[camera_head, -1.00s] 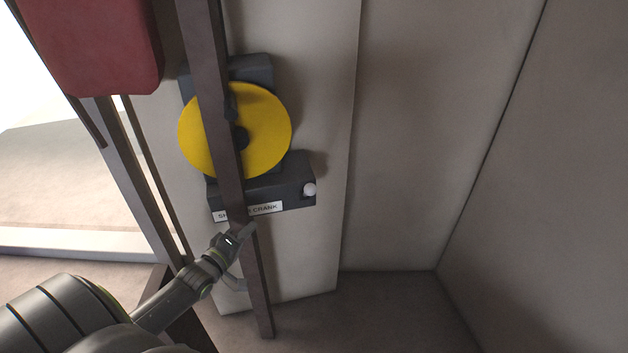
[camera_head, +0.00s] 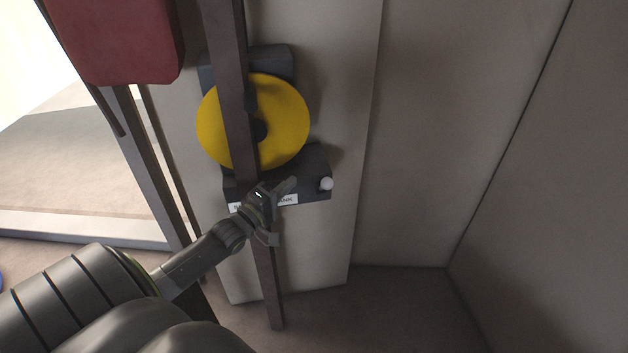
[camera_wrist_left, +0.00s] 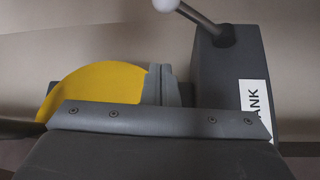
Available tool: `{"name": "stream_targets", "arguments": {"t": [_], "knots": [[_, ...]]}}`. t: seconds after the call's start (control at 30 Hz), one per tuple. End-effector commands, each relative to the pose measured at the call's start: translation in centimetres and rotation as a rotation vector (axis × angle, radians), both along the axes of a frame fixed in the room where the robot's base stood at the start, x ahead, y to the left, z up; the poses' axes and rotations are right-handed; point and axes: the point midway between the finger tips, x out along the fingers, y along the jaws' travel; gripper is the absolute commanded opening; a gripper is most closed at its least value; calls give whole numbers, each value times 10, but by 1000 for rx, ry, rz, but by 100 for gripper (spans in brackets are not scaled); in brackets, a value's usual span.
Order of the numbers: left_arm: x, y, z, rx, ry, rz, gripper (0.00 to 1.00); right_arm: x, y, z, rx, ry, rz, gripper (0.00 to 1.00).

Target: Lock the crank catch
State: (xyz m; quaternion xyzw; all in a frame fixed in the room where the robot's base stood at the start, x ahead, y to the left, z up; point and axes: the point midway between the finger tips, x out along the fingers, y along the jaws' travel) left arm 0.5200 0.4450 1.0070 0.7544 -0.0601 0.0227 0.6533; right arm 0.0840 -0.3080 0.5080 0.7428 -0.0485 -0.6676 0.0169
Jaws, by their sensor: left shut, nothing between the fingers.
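The crank unit is on the pale wall panel. It has a yellow disc (camera_head: 285,120) with a dark hub and, below it, a dark box (camera_head: 308,178) with a partly hidden label ending in "ANK". A small lever with a white ball knob (camera_head: 326,184) stands at the box's right end. In the left wrist view the knob (camera_wrist_left: 166,4) sits on a metal rod at the top, and the yellow disc (camera_wrist_left: 95,88) is behind my gripper. My left gripper (camera_head: 290,186) is shut and empty, in front of the box, left of the knob and apart from it. My right gripper is out of view.
A dark upright post (camera_head: 238,110) crosses in front of the disc, close to my left arm. A red padded block (camera_head: 130,40) hangs at upper left. The wall to the right (camera_head: 460,120) is bare, with open room in front of it.

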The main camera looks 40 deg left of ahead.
Motion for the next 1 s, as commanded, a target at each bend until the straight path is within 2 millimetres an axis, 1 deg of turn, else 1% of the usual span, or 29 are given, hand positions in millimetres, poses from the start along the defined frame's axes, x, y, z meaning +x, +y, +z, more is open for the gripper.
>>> {"name": "stream_targets", "arguments": {"t": [0.03,0.1,0.27,0.47,0.53,0.7,0.83,1.0], "knots": [[11,-1,2,0,-3,1,0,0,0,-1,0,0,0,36],[24,-2,3,0,-3,1,0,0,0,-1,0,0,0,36],[47,-3,6,0,-2,1,0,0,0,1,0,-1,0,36],[74,-5,10,-2,0,2,0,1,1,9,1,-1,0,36],[67,-17,9,-6,3,1,0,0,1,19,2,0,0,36],[60,-34,4,-4,2,1,0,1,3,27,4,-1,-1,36],[57,-40,2,-2,1,0,0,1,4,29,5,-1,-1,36],[56,-41,1,0,0,0,0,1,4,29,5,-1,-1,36]]}}
